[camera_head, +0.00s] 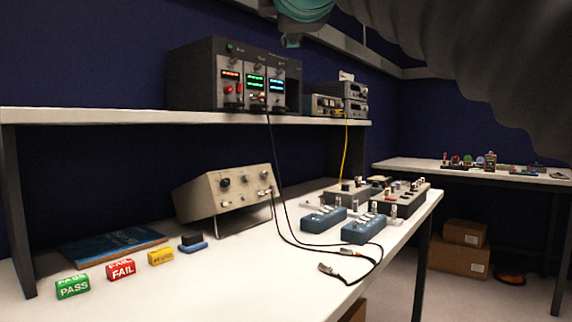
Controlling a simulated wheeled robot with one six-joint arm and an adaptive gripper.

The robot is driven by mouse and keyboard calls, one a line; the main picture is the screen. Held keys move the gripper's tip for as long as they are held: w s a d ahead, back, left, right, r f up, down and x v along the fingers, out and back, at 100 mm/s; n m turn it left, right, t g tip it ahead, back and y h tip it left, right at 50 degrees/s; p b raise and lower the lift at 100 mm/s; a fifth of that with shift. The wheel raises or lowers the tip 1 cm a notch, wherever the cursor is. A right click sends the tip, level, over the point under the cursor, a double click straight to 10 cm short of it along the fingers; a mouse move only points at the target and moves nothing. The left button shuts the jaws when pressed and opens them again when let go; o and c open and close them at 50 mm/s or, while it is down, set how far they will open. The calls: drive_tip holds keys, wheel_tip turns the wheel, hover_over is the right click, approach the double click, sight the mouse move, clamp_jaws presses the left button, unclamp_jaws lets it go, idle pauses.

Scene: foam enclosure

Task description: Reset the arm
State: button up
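Part of my arm (465,50) fills the top right of the head view as a large dark ribbed shape. A teal piece with a grey edge (303,10) shows at the top edge, left of the dark shape, and seems to belong to my arm too. My gripper's fingers do not show in this view. The arm parts in view are above the bench and touch nothing that I can see.
A white bench (250,262) carries a beige instrument (228,197), blue boxes (362,229), a black cable and PASS (73,287) and FAIL (121,269) blocks. A shelf (130,116) above holds a power supply (235,77). A second table (400,165) and cardboard boxes (459,260) stand right.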

drive_tip(key=d+f+m+g+h, duration=0.1)
drive_tip(key=d+f+m+g, duration=0.2)
drive_tip(key=f, duration=0.8)
drive_tip(key=s+d+f+m+g+h, duration=0.15)
drive_tip(key=d+f+m, duration=0.25)
drive_tip(key=f, duration=0.6)
drive_tip(key=d+f+m+g, duration=0.3)
drive_tip(key=d+f, duration=0.1)
drive_tip(key=f, duration=0.7)
drive_tip(key=s+d+f+m+g, duration=0.1)
drive_tip(key=s+f+m+g, duration=0.1)
drive_tip(key=f, duration=0.7)
drive_tip(key=s+d+f+m+g, duration=0.1)
drive_tip(key=s+d+f+m, duration=0.1)
drive_tip(key=s+f+m, duration=0.3)
drive_tip(key=s+d+f+m+g, duration=0.1)
drive_tip(key=s+f, duration=0.5)
drive_tip(key=f, duration=0.7)
drive_tip(key=shift+s+d+f+m+g, duration=0.25)
drive_tip(key=shift+m+g, duration=0.6)
drive_tip(key=shift+m, duration=0.35)
